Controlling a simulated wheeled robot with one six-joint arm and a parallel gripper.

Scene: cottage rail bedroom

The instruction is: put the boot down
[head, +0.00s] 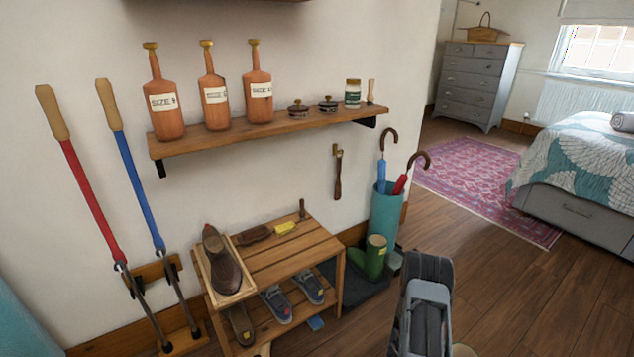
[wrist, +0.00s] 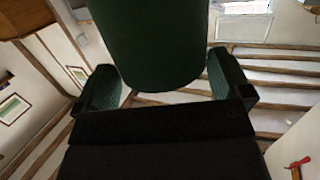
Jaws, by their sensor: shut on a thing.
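In the wrist view, the two fingers of my gripper (wrist: 162,78) sit on either side of a dark green boot (wrist: 155,40) and are shut on it. In the head view, my arm blocks the lower right, and my fingertips are not clearly visible. Another green boot (head: 375,258) with a tan top stands upright on a dark tray (head: 352,292) beside the wooden shoe bench (head: 268,262).
A teal umbrella stand (head: 384,215) holds a blue and a red umbrella just behind the standing boot. Wooden floor is open to the right, towards the pink rug (head: 480,190) and bed (head: 575,165).

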